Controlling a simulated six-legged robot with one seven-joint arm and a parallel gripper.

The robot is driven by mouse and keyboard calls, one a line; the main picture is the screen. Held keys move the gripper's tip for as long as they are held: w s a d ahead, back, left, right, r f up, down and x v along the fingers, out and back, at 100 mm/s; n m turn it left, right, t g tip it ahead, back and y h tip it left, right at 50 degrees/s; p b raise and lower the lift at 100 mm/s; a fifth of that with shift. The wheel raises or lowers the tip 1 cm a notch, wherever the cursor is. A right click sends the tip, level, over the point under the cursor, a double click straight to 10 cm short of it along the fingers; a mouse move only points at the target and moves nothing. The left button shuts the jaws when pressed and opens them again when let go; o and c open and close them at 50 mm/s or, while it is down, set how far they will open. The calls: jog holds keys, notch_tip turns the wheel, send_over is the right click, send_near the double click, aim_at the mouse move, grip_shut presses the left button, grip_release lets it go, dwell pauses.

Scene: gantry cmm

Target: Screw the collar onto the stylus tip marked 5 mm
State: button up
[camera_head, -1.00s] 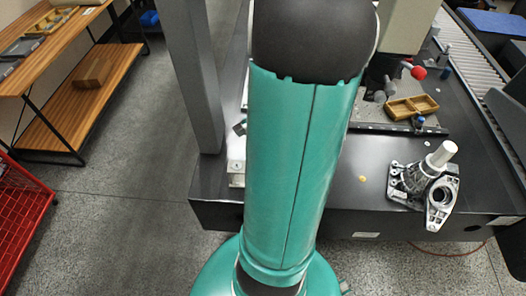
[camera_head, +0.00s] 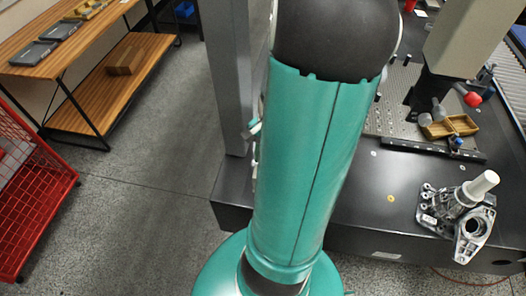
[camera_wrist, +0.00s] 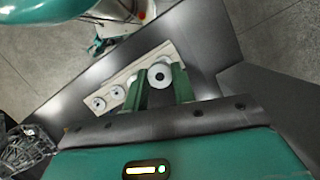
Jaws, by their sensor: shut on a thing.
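In the wrist view my gripper (camera_wrist: 164,79) is shut on a white round collar (camera_wrist: 159,74) with a dark centre. The collar is held between the two green fingers. Below it a pale, narrow rack (camera_wrist: 167,50) lies on the dark table. No 5 mm marking is readable. I cannot tell whether the collar touches anything beneath it. In the head view my own arm hides the gripper and collar.
A grey metal casting (camera_head: 440,215) with a white cylinder (camera_head: 484,183) stands on the dark table (camera_head: 345,215). A wooden tray (camera_head: 437,131) lies farther back near the machine column (camera_head: 462,40). A grey post (camera_head: 232,90) rises left of my arm. A red cart (camera_head: 40,190) stands at left.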

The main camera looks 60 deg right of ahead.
jog(key=shift+w+f, duration=0.15)
jog(key=shift+f, duration=1.65)
jog(key=shift+f, duration=0.4)
dwell(0.5)
jog(key=m+t, duration=0.1)
jog(key=m, duration=0.3)
jog(key=shift+m, duration=0.3)
jog(key=shift+m, duration=0.3)
jog(key=m+t, duration=0.1)
jog(key=m, duration=0.2)
jog(key=shift+h, duration=0.4)
jog(key=shift+w+d+m, duration=0.1)
jog(key=shift+m, duration=0.9)
jog(key=shift+t+h, duration=0.3)
